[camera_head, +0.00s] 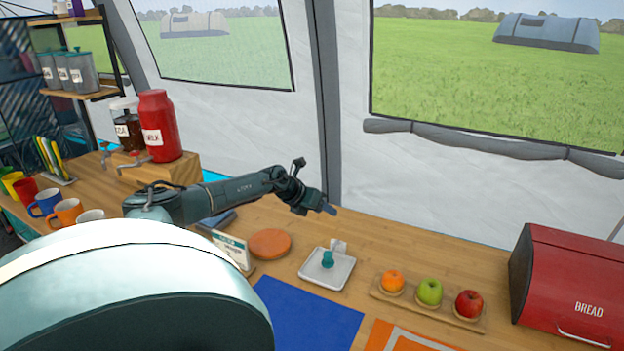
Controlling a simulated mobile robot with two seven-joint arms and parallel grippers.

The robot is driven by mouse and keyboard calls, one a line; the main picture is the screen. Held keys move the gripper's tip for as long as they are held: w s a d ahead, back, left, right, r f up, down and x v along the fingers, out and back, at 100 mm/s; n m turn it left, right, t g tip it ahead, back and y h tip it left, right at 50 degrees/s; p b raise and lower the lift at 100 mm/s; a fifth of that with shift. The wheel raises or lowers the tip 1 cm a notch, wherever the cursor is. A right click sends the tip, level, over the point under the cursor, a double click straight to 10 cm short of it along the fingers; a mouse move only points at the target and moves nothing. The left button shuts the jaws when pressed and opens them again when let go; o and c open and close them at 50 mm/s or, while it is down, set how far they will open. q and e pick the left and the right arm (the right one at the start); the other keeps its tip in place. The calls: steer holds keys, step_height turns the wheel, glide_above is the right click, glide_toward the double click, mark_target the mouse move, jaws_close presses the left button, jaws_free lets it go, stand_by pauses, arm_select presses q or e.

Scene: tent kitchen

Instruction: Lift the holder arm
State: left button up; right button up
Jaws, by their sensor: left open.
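My left arm reaches in from the left over the wooden counter. Its gripper (325,208) hangs above the back of the counter, open and seen small and side-on, with a blue fingertip pointing right. It appears empty. Below it is a light grey square tray (338,276) holding a teal knob-like piece (328,259). A small white piece (338,246) stands at the tray's back edge. I cannot tell which part, if any, is the holder arm. The gripper appears apart from these pieces. My right gripper does not show.
A fruit board (412,309) and a red bread box (568,290) are right of the tray. A round brown board (270,243), a card stand (231,248) and a blue mat (300,316) are nearby. A red milk dispenser (157,126) and mugs (66,211) are left.

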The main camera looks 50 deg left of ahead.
arm_select(q)
steer(key=v, duration=0.4)
steer(key=shift+s+r, duration=0.1)
stand_by(0.5)
